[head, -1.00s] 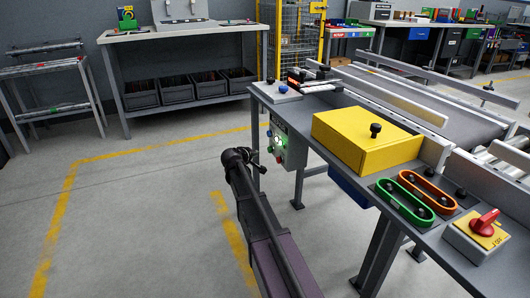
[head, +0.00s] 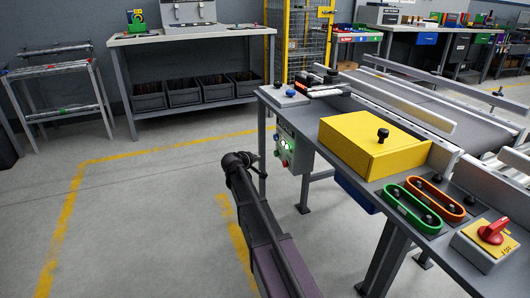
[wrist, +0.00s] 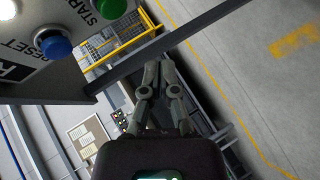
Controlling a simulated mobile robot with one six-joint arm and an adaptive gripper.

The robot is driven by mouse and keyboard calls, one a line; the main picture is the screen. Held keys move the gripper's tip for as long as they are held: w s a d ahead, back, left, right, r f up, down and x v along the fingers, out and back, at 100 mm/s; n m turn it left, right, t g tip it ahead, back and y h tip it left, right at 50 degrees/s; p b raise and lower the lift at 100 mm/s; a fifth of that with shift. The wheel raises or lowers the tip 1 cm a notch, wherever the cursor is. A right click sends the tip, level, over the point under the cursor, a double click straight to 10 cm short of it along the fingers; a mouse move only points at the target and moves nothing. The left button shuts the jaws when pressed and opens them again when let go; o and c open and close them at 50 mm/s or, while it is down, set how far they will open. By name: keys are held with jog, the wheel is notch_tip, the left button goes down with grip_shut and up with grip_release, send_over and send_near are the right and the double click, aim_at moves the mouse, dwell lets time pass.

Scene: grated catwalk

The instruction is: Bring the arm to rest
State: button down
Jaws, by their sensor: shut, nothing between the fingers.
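My arm reaches forward from the bottom of the head view, in front of the near workbench (head: 375,205). In the wrist view my gripper (wrist: 159,62) has its fingers together with nothing between them. Its tips show against a dark grey bar, likely a bench leg or rail; I cannot tell whether they touch. A control box (head: 292,150) with lit and coloured buttons hangs on the bench end, just right of the arm's end. In the wrist view a green button (wrist: 110,7) and a blue button (wrist: 54,44) on it are close, at upper left.
On the bench are a yellow box (head: 374,145), green (head: 411,205) and orange (head: 436,197) oval loops, and a red rotary switch (head: 492,231). A conveyor (head: 425,102) runs behind. Open floor (head: 150,220) with yellow lines lies left.

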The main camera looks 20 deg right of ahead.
jog(key=s+a+m+g+y+p, duration=0.1)
jog(key=s+a+g+y+p, duration=0.4)
jog(key=s, duration=0.6)
jog(key=s+a+r+m+g+y+p, duration=0.1)
jog(key=s+a+m+y+p, duration=0.15)
jog(key=s+a, duration=0.7)
jog(key=s+a+m+g+y+p, duration=0.1)
jog(key=s+a+g+y+p, duration=0.3)
jog(key=s, duration=1)
notch_tip(320, 180, up, 37)
jog(key=d+t+h+p, duration=0.1)
jog(key=p, duration=3.6)
jog(key=shift+w+t+p, duration=0.3)
